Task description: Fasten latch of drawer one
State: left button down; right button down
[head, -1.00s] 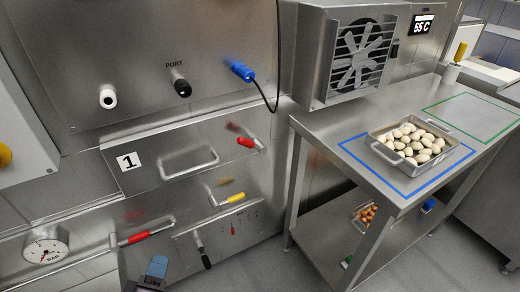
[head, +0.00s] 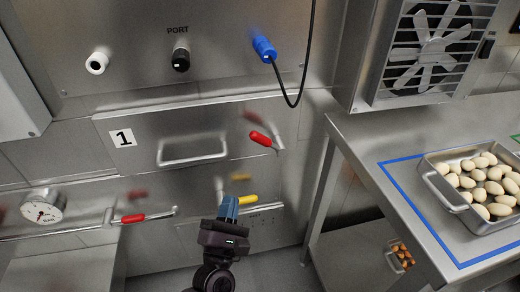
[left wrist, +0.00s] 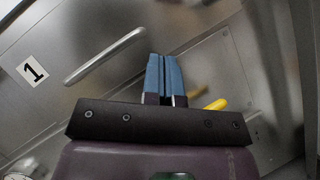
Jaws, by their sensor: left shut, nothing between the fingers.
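Drawer one (head: 150,125) is a steel drawer front with a "1" label (head: 123,138) and a bar handle (head: 192,151). It looks closed. Its red-gripped latch lever (head: 260,139) is at the front's right end, tilted down to the right. My left gripper (head: 228,207) has blue fingers and is shut and empty. It is below the drawer handle, beside a yellow-gripped lever (head: 247,199). In the left wrist view the shut fingers (left wrist: 165,80) point up toward the drawer front, with the handle (left wrist: 105,57) at left and the yellow lever (left wrist: 216,104) at right. My right gripper is out of view.
A black cable hangs from a blue plug (head: 264,48) above the drawer's right end. Another red-gripped lever (head: 133,218) and a gauge (head: 43,206) are at left.

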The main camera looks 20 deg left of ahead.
aim_at(267, 140)
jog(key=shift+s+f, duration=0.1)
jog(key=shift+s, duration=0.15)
pick_arm(q)
jog(key=shift+r, duration=0.1)
jog(key=d+r+x, duration=0.1)
jog(key=d+x, duration=0.1)
jog(key=x, duration=1)
jog(key=shift+r+p, duration=0.3)
jog(key=shift+r, duration=0.2)
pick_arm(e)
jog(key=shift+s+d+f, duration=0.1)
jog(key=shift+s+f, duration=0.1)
pick_arm(q)
jog(key=shift+w, duration=0.1)
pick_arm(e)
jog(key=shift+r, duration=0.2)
